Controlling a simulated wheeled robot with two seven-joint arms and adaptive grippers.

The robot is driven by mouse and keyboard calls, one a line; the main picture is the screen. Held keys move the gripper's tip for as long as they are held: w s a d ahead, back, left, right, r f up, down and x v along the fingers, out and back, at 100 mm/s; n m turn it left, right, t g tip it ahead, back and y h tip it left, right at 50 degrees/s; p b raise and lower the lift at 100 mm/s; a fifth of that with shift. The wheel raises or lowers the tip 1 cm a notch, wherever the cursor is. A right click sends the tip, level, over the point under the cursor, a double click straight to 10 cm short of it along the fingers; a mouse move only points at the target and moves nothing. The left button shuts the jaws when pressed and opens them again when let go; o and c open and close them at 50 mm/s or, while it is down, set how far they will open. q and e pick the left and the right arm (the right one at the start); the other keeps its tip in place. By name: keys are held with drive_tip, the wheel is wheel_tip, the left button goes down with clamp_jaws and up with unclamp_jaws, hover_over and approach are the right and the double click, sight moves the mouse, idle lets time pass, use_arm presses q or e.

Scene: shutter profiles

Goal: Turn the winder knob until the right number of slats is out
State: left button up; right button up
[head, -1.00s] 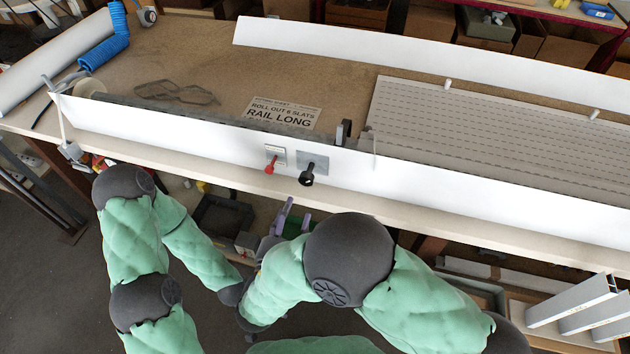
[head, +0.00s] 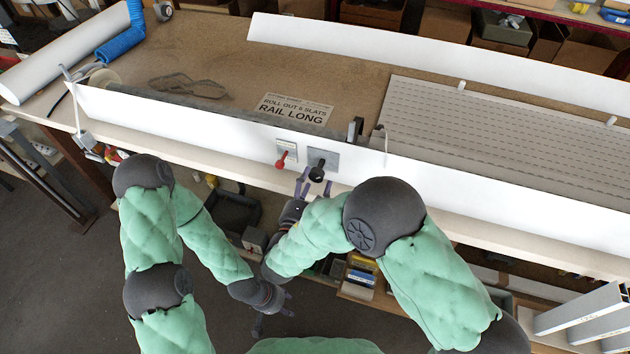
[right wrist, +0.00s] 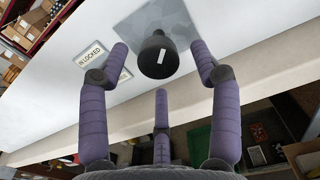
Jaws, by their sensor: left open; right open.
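The black winder knob (head: 317,173) sits on a grey plate on the front of the long white rail (head: 215,137). It also shows in the right wrist view (right wrist: 158,58). My right gripper (head: 314,183) is open, its purple fingers spread around and short of the knob, with no clear contact. A red lever (head: 282,161) points down just left of the knob. The grey slatted sheet (head: 490,125) lies on the bench behind the rail, to the right. A sign (head: 293,110) reads ROLL OUT, a small number, SLATS, RAIL LONG. My left gripper (head: 273,316) is open and low, away from the bench.
A label (right wrist: 90,54) ending in LOCKED is on the rail in the right wrist view. A second white rail (head: 430,55) lies at the back. The bench (head: 225,60) between them is mostly clear at left. Boxes and bins stand under the bench edge.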

drive_tip(key=shift+x, duration=0.95)
drive_tip(key=c, duration=1.1)
drive_tip(key=m+b, duration=0.3)
drive_tip(key=b, duration=0.1)
drive_tip(key=shift+f+m, duration=0.2)
drive_tip(key=shift+m, duration=0.2)
drive_tip(key=shift+c, duration=0.2)
drive_tip(key=shift+s+r+m+b, duration=0.1)
drive_tip(key=shift+m+b, duration=0.6)
